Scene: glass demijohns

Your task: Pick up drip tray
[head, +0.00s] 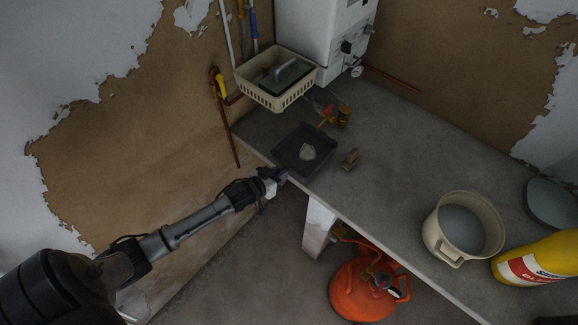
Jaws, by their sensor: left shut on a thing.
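The drip tray is a dark grey, square, shallow tray (284,146) near the left end of the grey worktop, below the boiler in the head view. My left gripper (282,176) reaches in from the lower left and is shut on the tray's near edge. The fingertips are small and dark here, so the exact grip is hard to see. I cannot tell whether the tray is clear of the worktop. My right gripper is not in view.
A beige basket (242,82) sits above and behind the tray, beside the white boiler (310,30). An orange gas cylinder (350,300) is below the worktop.

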